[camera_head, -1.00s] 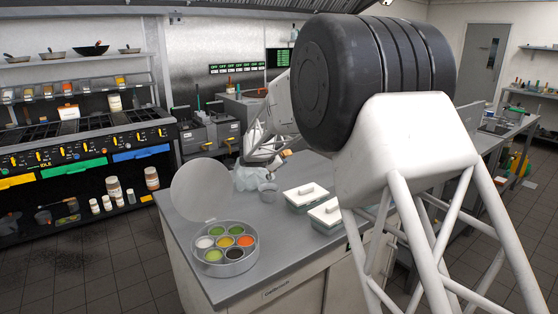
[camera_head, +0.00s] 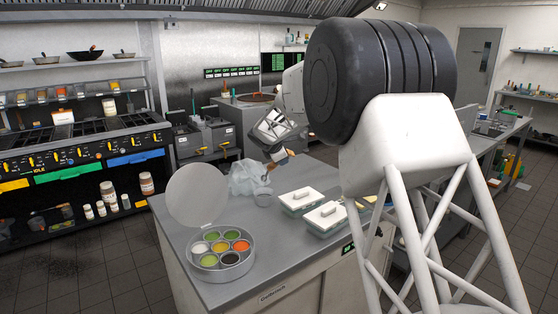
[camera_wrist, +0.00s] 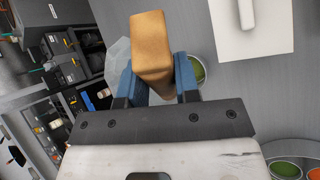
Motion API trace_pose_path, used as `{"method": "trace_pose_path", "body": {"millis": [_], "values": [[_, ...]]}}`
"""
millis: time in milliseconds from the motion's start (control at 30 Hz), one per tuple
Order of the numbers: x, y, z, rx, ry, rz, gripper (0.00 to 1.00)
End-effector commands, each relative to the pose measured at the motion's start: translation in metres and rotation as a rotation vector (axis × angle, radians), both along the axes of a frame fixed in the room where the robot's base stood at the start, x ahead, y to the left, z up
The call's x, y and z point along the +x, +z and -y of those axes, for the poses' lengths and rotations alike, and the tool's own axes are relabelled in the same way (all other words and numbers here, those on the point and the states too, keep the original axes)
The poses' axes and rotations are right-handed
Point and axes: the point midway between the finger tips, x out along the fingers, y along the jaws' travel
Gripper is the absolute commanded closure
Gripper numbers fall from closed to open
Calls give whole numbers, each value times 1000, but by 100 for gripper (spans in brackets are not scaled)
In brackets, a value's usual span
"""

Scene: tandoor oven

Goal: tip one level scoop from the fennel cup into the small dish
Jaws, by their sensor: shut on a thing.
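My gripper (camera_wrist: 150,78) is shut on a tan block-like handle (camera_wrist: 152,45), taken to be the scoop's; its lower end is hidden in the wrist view. The handle also shows in the head view (camera_head: 281,156), above the counter's far part. A small round cup (camera_head: 263,199), taken to be the small dish, stands on the counter below my gripper. In the wrist view, a round vessel with green contents (camera_wrist: 199,70) is partly behind the right finger. The round spice box (camera_head: 220,272) stands open, with several cups; green ones include one at the front left (camera_head: 208,261). I cannot tell which is fennel.
A crumpled translucent bag-like thing (camera_head: 247,178) lies behind the small cup. Two white-lidded boxes (camera_head: 301,198) stand to its right. The spice box's raised lid (camera_head: 197,194) stands at its back left. Bare counter (camera_head: 272,238) lies right of the box.

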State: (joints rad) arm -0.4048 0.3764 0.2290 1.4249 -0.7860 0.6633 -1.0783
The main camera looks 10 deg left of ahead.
Motion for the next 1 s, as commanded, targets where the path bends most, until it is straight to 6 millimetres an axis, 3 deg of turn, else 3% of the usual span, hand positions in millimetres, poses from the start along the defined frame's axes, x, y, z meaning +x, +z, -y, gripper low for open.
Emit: {"method": "trace_pose_path", "body": {"millis": [1000], "values": [[15,3,11,101,-2,-142,100]]}}
